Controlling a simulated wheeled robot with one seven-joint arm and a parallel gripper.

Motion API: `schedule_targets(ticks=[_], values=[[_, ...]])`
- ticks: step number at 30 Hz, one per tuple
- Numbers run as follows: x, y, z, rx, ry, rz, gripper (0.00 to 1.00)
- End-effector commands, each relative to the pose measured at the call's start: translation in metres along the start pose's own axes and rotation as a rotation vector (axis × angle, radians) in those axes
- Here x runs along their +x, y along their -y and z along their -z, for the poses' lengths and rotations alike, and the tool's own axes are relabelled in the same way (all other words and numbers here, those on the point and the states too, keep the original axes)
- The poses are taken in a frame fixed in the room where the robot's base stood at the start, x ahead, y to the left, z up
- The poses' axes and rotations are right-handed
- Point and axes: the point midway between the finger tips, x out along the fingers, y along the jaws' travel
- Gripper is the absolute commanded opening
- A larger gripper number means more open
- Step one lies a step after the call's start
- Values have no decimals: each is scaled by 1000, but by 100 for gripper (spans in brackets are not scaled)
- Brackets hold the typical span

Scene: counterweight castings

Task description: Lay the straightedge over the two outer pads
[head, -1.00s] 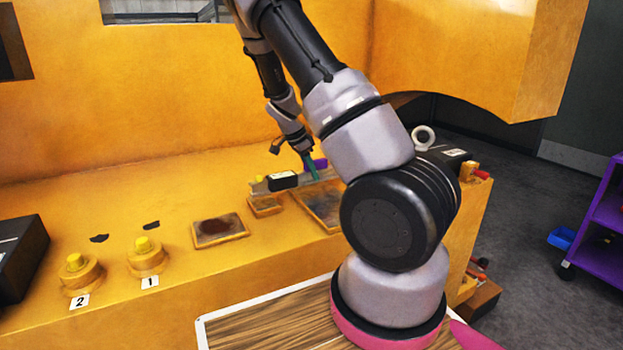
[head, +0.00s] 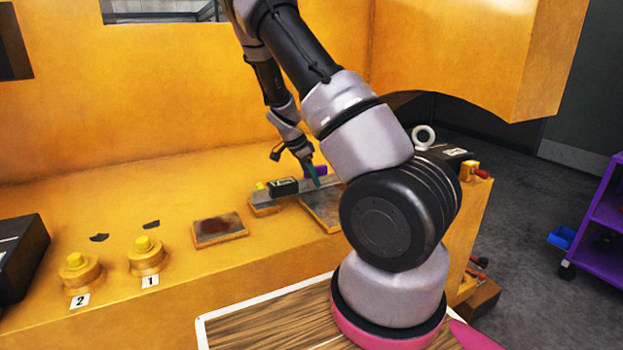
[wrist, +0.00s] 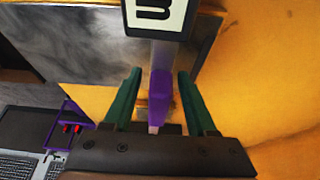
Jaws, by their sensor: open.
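The straightedge is a grey bar (head: 268,198) with a black block carrying a white label and a purple grip (wrist: 160,95). In the head view its left end rests on or just over a small yellow-edged pad (head: 262,211); its right end is hidden behind my arm. My gripper (head: 314,177) has green fingers at the purple grip. In the wrist view my gripper (wrist: 161,105) is open, with a finger on each side of the grip and gaps between. The black block (wrist: 158,15) is just beyond the fingers. The other outer pad is not clearly visible.
A grey plate (head: 322,210) lies below the bar, partly behind my arm. A dark-topped plate (head: 219,230) lies left of it. Yellow knobs labelled 1 (head: 147,255) and 2 (head: 80,272) stand farther left, near a black box (head: 20,258). A yellow wall rises behind.

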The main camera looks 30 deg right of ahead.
Motion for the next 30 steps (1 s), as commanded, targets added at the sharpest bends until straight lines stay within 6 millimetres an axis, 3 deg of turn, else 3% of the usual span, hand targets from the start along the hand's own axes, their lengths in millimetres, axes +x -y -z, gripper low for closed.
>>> schedule_targets(ticks=[15,23,26,30], values=[[-97,1,-1,-2,1,4,57],[-122,-2,0,-6,15,5,57],[-134,-11,0,-37,73,20,57],[-170,-37,-1,-137,215,89,57]])
